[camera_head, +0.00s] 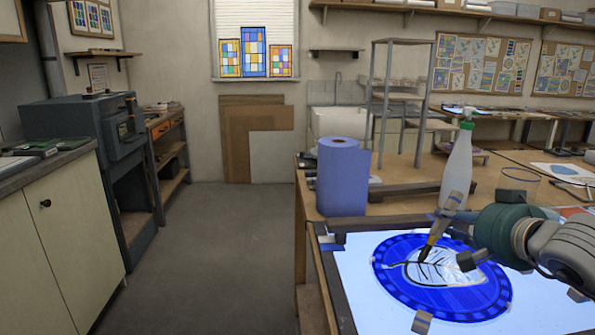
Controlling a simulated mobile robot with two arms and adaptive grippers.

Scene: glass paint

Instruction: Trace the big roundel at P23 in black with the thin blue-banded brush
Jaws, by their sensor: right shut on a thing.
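A big round blue glass roundel (440,303) lies on the lit white panel (365,310) at the lower right. It has a blue border of small segments and a pale leaf-like centre with several black lines. My right gripper (449,232) comes in from the right above the roundel and is shut on a brush (430,246). The brush is tilted, with its dark tip pointing down at the pale centre. I cannot tell whether the tip touches the glass. The brush's band colour is not clear, and no P23 label is readable. My left gripper is out of view.
A blue paper roll (342,178) stands at the table's left edge. A white bottle with a green cap (459,160) stands behind my right gripper. Small grey blocks (421,322) sit around the roundel. The floor at left is clear.

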